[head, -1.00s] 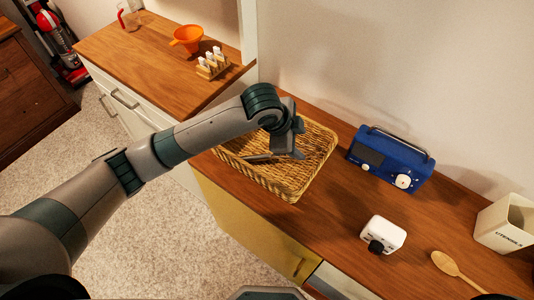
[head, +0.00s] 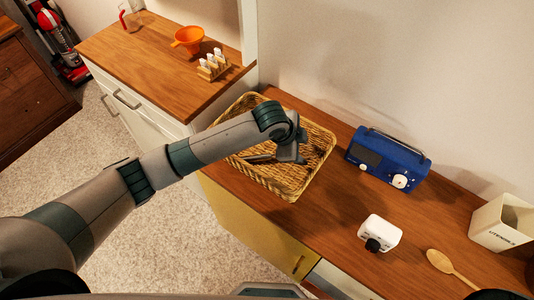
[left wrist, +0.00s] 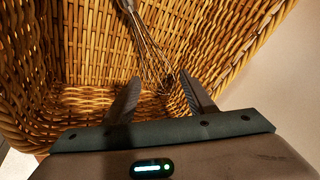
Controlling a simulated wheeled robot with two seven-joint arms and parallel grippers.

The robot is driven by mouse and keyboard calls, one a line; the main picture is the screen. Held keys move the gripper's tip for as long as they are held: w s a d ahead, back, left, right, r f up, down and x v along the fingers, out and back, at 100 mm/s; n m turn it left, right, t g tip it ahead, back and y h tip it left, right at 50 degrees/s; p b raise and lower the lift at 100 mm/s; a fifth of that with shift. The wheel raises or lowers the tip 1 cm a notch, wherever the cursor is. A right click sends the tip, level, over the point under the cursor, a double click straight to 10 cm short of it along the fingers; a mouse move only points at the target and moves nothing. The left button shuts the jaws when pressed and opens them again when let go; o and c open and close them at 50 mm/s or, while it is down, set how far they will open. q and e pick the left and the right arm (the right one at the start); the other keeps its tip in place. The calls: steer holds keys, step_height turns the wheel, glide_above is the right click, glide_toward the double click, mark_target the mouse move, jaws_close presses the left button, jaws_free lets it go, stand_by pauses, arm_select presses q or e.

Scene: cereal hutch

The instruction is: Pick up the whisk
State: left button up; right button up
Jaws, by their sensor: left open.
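The whisk (left wrist: 148,45) lies in the wicker basket (left wrist: 95,45). In the left wrist view its wire loops point toward my left gripper (left wrist: 160,78) and its handle runs off the top edge. The gripper is open and empty, with the wire end just beyond and between its two fingertips. In the head view my left gripper (head: 290,152) is low over the basket (head: 322,142), and the arm hides part of it. I cannot clearly make out the whisk there. My right gripper is not in view.
A blue radio (head: 388,158) stands right of the basket. A white device with a black knob (head: 380,233), a wooden spoon (head: 440,262) and a utensil holder (head: 502,222) are farther right. An orange funnel (head: 188,38) and a toast rack (head: 213,65) sit on the left counter.

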arm_select(q)
steer(key=shift+w+d+f, duration=0.2)
steer(key=shift+d+f, duration=0.1)
steer(key=shift+f, duration=0.4)
steer(key=c, duration=0.9)
steer(key=shift+w+r, duration=0.1)
steer(key=shift+r, duration=0.5)
step_height(320, 180, up, 17)
steer(key=b, duration=0.4)
